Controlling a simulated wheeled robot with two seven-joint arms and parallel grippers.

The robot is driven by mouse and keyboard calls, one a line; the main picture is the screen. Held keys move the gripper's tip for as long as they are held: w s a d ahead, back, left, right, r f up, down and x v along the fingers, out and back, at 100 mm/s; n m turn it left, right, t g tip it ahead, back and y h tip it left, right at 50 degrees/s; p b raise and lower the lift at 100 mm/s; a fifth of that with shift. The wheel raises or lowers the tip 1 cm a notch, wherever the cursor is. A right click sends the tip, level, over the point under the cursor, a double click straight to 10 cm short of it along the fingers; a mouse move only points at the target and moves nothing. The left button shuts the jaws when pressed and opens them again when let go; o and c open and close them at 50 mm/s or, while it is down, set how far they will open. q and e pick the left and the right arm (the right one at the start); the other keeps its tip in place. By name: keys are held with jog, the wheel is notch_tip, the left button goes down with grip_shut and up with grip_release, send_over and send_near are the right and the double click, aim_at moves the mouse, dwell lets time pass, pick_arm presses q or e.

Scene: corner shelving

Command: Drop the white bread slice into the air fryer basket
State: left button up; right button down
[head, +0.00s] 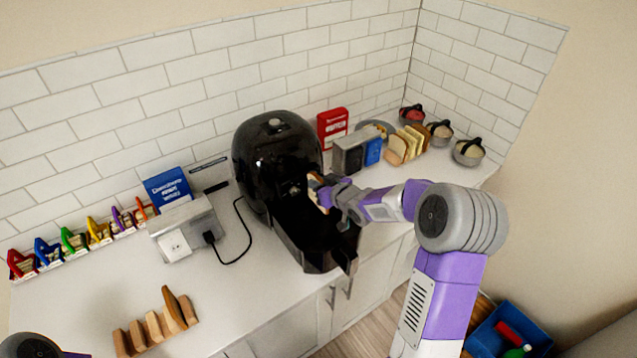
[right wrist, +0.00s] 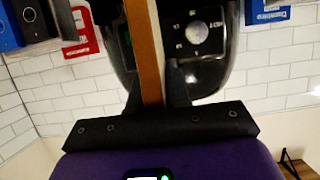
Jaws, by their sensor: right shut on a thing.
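The black air fryer (head: 278,150) stands on the counter against the tiled wall. Its basket (head: 322,262) is pulled out toward the counter's front edge, open at the top. My right gripper (head: 326,192) is shut on the white bread slice (head: 315,183) above the back part of the basket, close to the fryer's front. In the right wrist view the slice (right wrist: 148,50) is seen edge-on as an upright brown strip between the fingers, with the fryer's dial panel behind it. The gripper hides much of the slice in the head view. My left gripper is out of view.
A toaster (head: 350,155), more bread slices (head: 405,143) and lidded jars (head: 468,152) stand right of the fryer. A power outlet box (head: 185,235) with a black cable, a wooden rack (head: 155,328) and several coloured clips are left. A blue crate (head: 540,338) is on the floor.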

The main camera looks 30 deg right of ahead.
jog(key=shift+r, duration=0.1)
jog(key=c, duration=1)
grip_release()
jog(key=v, duration=0.7)
jog(key=shift+s, duration=0.25)
